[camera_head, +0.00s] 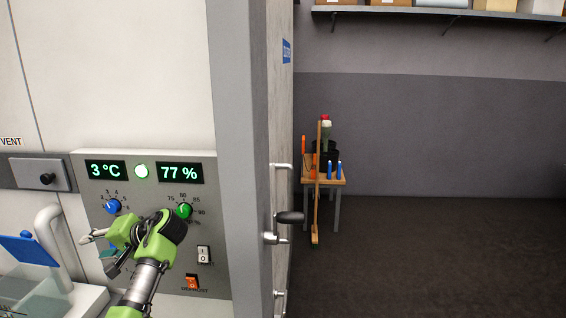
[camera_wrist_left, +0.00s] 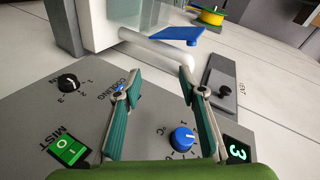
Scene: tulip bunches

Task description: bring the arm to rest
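My left arm reaches in from the bottom of the head view. My left gripper (camera_head: 97,252) is in front of the control panel (camera_head: 222,262), with its fingers toward the left. In the left wrist view the two fingers of the left gripper (camera_wrist_left: 160,72) stand apart with nothing between them. The blue temperature knob (camera_head: 112,206) is just above the gripper in the head view; in the wrist view the blue knob (camera_wrist_left: 182,139) shows between the fingers. I cannot tell whether a finger touches the panel. My right gripper is out of view.
The panel displays (camera_head: 105,171) read 3 °C and 77 %. A green knob (camera_head: 183,210), white switch (camera_head: 204,254) and orange switch (camera_head: 192,282) are close to my wrist. A pale curved pipe (camera_head: 49,232) is at left. A small table (camera_head: 340,181) stands beyond the door edge; floor is open at right.

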